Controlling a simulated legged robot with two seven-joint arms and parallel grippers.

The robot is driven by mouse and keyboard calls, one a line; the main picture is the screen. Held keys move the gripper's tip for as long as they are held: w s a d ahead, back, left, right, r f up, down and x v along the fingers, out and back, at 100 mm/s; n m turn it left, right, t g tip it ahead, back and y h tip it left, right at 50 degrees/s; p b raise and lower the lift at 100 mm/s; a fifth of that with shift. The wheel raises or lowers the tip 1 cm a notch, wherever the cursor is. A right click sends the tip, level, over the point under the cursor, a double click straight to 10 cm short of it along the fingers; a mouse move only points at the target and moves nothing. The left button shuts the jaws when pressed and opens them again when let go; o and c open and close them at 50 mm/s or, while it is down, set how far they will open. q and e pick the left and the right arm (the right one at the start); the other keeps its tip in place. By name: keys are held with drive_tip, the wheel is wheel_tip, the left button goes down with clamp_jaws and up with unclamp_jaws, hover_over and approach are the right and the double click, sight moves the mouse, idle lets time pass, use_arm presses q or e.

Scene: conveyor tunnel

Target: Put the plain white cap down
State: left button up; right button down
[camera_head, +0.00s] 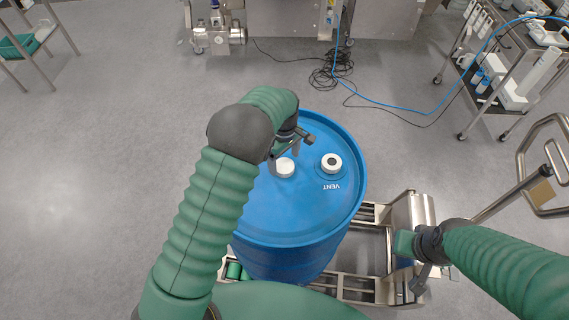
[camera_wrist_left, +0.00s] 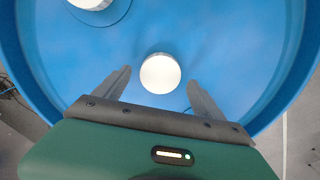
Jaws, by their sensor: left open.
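The plain white cap (camera_head: 284,168) is on the top of a blue drum (camera_head: 285,215). In the left wrist view the cap (camera_wrist_left: 160,73) shows as a plain white disc just beyond and between my left fingertips, with blue drum surface on both sides of it. My left gripper (camera_head: 297,145) is over the drum top, at the cap's far side in the head view. Its fingers (camera_wrist_left: 158,82) are spread and touch nothing that I can see. My right gripper (camera_head: 418,275) is at the right of the drum, away from the cap; its finger opening is unclear.
A white ring fitting with a dark centre (camera_head: 331,162), marked VENT, is on the drum right of the cap. A trolley (camera_head: 510,70) is at the upper right. Cables (camera_head: 335,72) lie on the floor behind. Floor at left is clear.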

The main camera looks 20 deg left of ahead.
sight(284, 165)
use_arm(q)
wheel_tip(284, 165, up, 8)
drive_tip(key=s+a+m+t, duration=0.2)
drive_tip(key=s+m, duration=1)
drive_tip(key=s, duration=1)
drive_tip(key=shift+s+a+t+b, duration=0.25)
drive_tip(key=shift+a+t+b, duration=0.05)
drive_tip(key=shift+a, duration=0.2)
